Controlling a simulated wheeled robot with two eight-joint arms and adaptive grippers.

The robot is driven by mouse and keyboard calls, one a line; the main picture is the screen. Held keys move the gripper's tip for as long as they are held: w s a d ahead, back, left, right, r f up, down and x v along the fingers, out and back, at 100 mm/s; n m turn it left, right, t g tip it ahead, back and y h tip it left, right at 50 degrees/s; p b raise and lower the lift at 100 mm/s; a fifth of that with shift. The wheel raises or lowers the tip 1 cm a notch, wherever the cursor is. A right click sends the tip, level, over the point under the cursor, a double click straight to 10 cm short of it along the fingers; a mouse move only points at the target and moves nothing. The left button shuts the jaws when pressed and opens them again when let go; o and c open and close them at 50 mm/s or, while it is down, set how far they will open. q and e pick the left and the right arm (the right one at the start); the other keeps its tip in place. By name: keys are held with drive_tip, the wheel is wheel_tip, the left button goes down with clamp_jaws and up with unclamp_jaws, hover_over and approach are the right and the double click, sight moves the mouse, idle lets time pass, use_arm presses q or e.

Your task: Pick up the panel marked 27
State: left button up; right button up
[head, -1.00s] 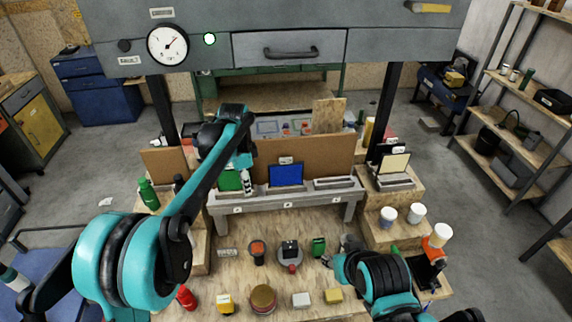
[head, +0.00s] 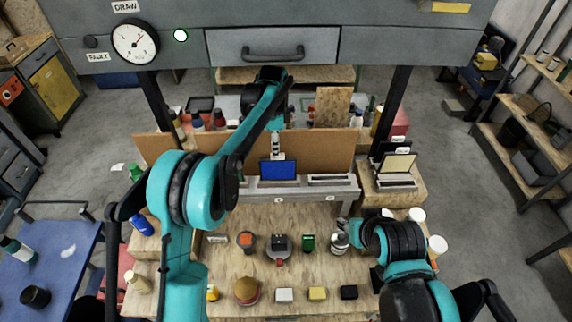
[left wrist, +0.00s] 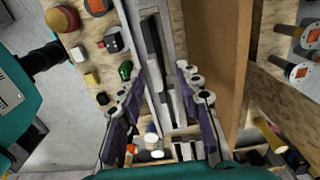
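A blue panel (head: 279,170) stands upright in a grey slotted rack (head: 330,193) at the middle of the bench. I cannot read the number 27 on any panel. A cream panel (head: 397,164) with a dark one behind it stands in a holder at the right. My left gripper (head: 277,147) is just above the blue panel in the head view. In the left wrist view the left gripper (left wrist: 157,108) is open, its fingers apart over the rack's slots. My right gripper (head: 343,240) is low over the bench's right side, partly hidden by its own wrist.
A brown board (head: 325,150) stands behind the rack. A grey cabinet with a drawer (head: 272,46) hangs above. White-lidded jars stand at the right.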

sight(278, 169)
use_arm(q)
drive_tip(key=f, duration=0.2)
drive_tip(key=f+p, duration=0.1)
drive_tip(key=f, duration=0.4)
drive_tip(key=shift+s+d+f, duration=0.15)
drive_tip(key=shift+s+d, duration=0.15)
clamp_jaws()
